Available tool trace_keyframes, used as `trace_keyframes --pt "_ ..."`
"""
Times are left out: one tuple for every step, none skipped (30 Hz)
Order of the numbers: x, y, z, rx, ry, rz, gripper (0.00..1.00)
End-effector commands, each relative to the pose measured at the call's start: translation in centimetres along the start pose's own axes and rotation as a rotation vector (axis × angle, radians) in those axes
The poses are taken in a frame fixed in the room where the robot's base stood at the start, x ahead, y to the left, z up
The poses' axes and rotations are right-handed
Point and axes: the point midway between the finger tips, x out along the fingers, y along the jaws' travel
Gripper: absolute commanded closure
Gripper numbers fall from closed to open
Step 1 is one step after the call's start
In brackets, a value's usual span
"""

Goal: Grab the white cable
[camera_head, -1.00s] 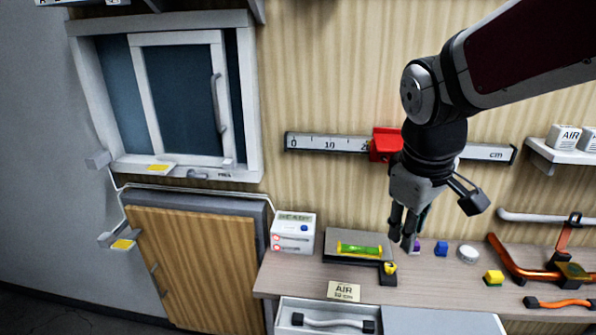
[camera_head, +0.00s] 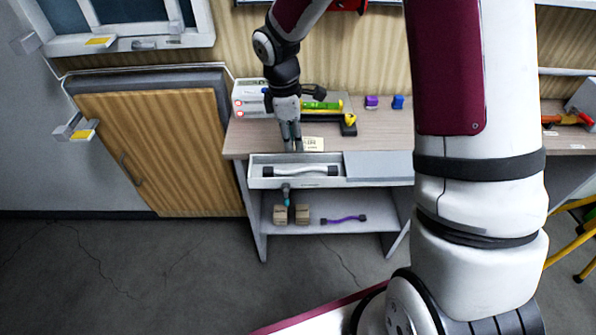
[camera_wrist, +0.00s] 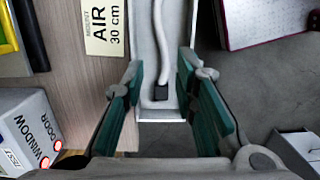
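The white cable (camera_head: 300,171) lies in the open drawer (camera_head: 353,185) under the counter, with a dark plug at each end. In the wrist view, the cable (camera_wrist: 163,35) runs lengthwise in the drawer, and its near black plug (camera_wrist: 161,92) shows between my fingers. My gripper (camera_head: 291,146) points down above the drawer's back edge, toward its left side. In the wrist view my gripper (camera_wrist: 160,68) is open, with green pads on either side of the cable's line and nothing held. Height above the cable is hard to judge.
The AIR 30 cm label (camera_wrist: 103,28) lies on the counter (camera_head: 385,130) beside the drawer. A white box (camera_head: 249,96) and a yellow-handled tool (camera_head: 347,123) are on the counter. A purple cable (camera_head: 343,219) and small boxes (camera_head: 281,214) rest on the lower shelf.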

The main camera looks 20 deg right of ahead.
Motion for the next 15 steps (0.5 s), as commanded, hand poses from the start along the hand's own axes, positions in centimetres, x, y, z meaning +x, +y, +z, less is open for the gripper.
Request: trace_keyframes --pt "1.1 -0.1 0.0 -0.001 -0.002 -0.004 0.73" --pt "1.7 -0.1 0.0 -0.001 -0.001 -0.004 0.73" --pt "2.4 -0.1 0.0 -0.001 -0.001 -0.003 0.73" --pt "2.9 -0.1 0.0 -0.001 -0.001 -0.003 0.73" --pt "3.4 -0.1 0.0 0.000 -0.002 -0.003 0.73" --pt "3.9 -0.1 0.0 0.000 -0.001 -0.002 0.73" --pt "4.3 -0.1 0.0 0.000 -0.001 -0.002 0.73" --pt "4.6 -0.1 0.0 0.000 -0.001 -0.003 0.73" --pt "4.9 -0.1 0.0 0.000 -0.001 -0.001 0.73" --pt "5.1 -0.1 0.0 -0.001 0.000 0.000 0.73" --pt "5.2 0.0 0.0 0.000 0.000 0.000 0.73" --pt "5.3 -0.1 0.0 0.000 0.000 0.000 0.73" --pt "5.5 -0.1 0.0 0.000 0.000 0.000 0.73" --pt "5.7 -0.1 0.1 0.000 -0.001 -0.001 0.73" --pt "6.2 -0.2 0.1 0.001 -0.001 -0.002 0.73"
